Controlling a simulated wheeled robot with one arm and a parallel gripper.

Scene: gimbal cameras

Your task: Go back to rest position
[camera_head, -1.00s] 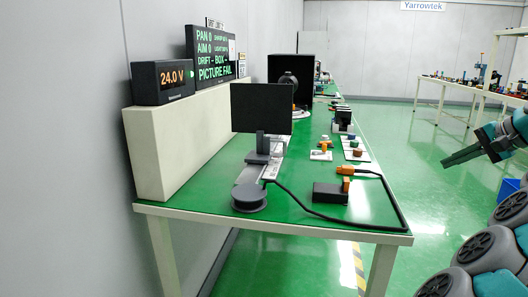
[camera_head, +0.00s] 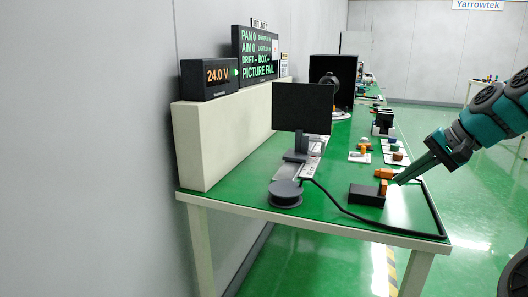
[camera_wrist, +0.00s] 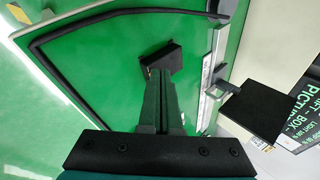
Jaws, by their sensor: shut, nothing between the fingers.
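My gripper (camera_head: 412,174) reaches in from the right in the head view, over the right side of the green table (camera_head: 240,207). Its fingers are shut and empty. The fingertips appear close to a black block with an orange piece (camera_head: 367,195); I cannot tell whether they touch it. In the wrist view my gripper (camera_wrist: 155,72) points at the black block (camera_wrist: 165,58), and its tips overlap the block in the picture. The orange piece is hidden there.
A black cable (camera_head: 345,212) curves along the table's near right edge. A flat black panel (camera_head: 302,107) on a stand and a round dark spool (camera_head: 285,193) are left of the block. A 24.0 V display (camera_head: 209,79) sits on a pale ledge. Green floor is free to the right.

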